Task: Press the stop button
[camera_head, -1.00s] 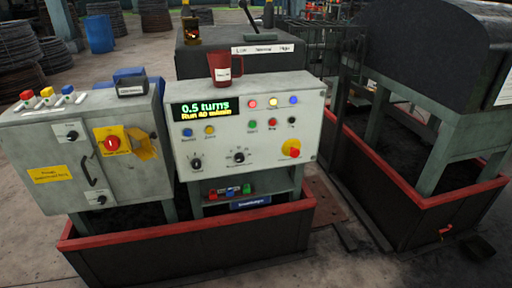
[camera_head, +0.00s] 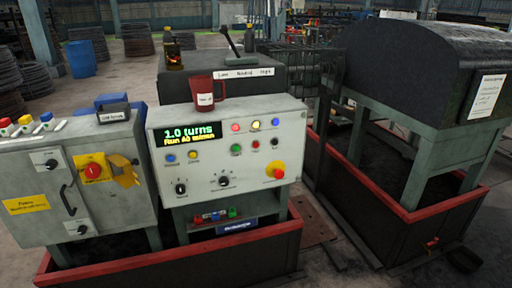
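The light grey control panel (camera_head: 212,209) stands in the middle of the head view. Its display (camera_head: 188,135) reads "1.0 turns" with a second line that looks like "Run 40 m/min". Right of the display are a green button (camera_head: 236,150), a small red button (camera_head: 255,145) and a black one (camera_head: 275,142). Their labels are too small to read. A large red mushroom button (camera_head: 277,172) on a yellow base sits at the lower right. Neither gripper shows in the view, and nothing covers the panel's front.
A grey cabinet (camera_head: 110,205) with a red and yellow rotary switch (camera_head: 94,171) stands at left. A red-rimmed tray (camera_head: 75,270) lies below. A dark hooded machine (camera_head: 415,65) stands at right.

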